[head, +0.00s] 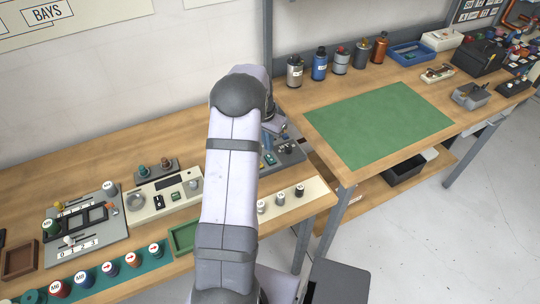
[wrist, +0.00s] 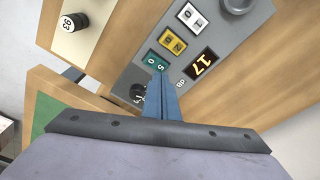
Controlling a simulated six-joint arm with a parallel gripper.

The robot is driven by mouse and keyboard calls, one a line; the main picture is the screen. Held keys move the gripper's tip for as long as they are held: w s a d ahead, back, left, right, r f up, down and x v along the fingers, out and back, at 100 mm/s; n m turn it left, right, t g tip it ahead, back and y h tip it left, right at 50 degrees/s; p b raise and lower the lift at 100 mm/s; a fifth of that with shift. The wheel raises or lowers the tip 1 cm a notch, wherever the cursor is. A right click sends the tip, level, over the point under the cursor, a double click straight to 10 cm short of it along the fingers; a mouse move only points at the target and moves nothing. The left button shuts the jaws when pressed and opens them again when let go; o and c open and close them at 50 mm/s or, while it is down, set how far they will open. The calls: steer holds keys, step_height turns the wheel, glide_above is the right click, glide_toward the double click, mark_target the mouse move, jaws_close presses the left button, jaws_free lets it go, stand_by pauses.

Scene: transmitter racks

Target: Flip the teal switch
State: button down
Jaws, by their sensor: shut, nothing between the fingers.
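In the head view my arm covers part of this panel (head: 289,157), and the fingers are hard to make out there.
Beside the teal switch are a yellow switch (wrist: 172,41), a white switch (wrist: 193,16), a lit display reading 17 (wrist: 204,62) and a dark knob (wrist: 138,93). A cream strip with knobs (head: 318,196) lies in front of the panel. A green mat (head: 380,122) lies bare on the right bench.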

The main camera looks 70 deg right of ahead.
mark_target(268, 156)
steer(key=shift+r+p, duration=1.3)
steer(key=shift+r, duration=0.8)
steer(key=shift+w, duration=0.1)
steer(key=w+a+r+n, duration=0.3)
steer(key=w+a+n, duration=0.2)
steer(key=w+a, duration=0.65)
steer(key=w+a+r+n, duration=0.2)
steer(key=w+a+n, duration=0.45)
steer(key=a, duration=0.85)
steer(key=a+n+y, duration=0.2)
steer(key=a+n, duration=0.2)
steer(key=a, duration=1.1)
steer(key=s+a+n, duration=0.6)
steer(key=s+a, duration=0.1)
steer(key=a, duration=0.4)
step_height(268, 156, down, 21)
steer(key=b, duration=2.1)
steer(key=shift+d+b, duration=0.2)
steer(key=shift+b, duration=0.1)
